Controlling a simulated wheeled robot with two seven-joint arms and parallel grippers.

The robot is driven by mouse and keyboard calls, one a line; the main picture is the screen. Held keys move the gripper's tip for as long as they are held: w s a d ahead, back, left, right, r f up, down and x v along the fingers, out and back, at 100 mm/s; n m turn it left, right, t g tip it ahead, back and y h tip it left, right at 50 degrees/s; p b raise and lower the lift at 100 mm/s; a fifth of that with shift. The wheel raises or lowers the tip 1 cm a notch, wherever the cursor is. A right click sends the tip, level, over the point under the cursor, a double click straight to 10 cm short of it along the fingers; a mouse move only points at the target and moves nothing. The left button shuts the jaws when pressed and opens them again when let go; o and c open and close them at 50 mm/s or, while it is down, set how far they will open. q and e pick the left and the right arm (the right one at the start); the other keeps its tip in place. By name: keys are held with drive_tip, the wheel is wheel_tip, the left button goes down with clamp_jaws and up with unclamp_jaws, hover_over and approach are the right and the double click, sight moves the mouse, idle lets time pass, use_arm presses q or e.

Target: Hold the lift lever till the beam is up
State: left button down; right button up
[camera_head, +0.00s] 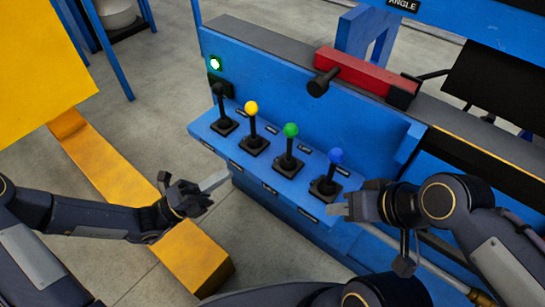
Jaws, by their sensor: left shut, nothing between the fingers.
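Several levers stand in a row on a blue control shelf (272,190): one with a black knob (218,89), one yellow (251,107), one green (291,130) and one blue (336,155). Their small labels are too small to read, so I cannot tell which is the lift lever. My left gripper (214,181) is shut and empty, in front of the shelf's left part and apart from the levers. My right gripper (338,210) is just in front of the blue lever's base; whether its fingers are open is unclear. I cannot identify the beam for certain.
A red block (365,75) with black ends lies on the grey machine top behind the levers. A lit white-green lamp (215,64) is on the blue panel. A yellow bar (115,170) runs along the left. Grey floor (100,195) shows around it.

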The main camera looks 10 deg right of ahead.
use_arm(q)
drive_tip(key=shift+w+f+n, duration=0.1)
drive_tip(key=shift+n, duration=0.2)
drive_tip(key=shift+d, duration=0.15)
drive_tip(key=b, duration=0.4)
approach(289, 147)
drive_tip(key=w+d+r, duration=0.1)
drive_tip(key=d+r, duration=0.3)
drive_tip(key=r, duration=0.2)
drive_tip(key=shift+x, duration=0.8)
drive_tip(key=shift+w+r, duration=0.1)
drive_tip(key=shift+w, duration=0.05)
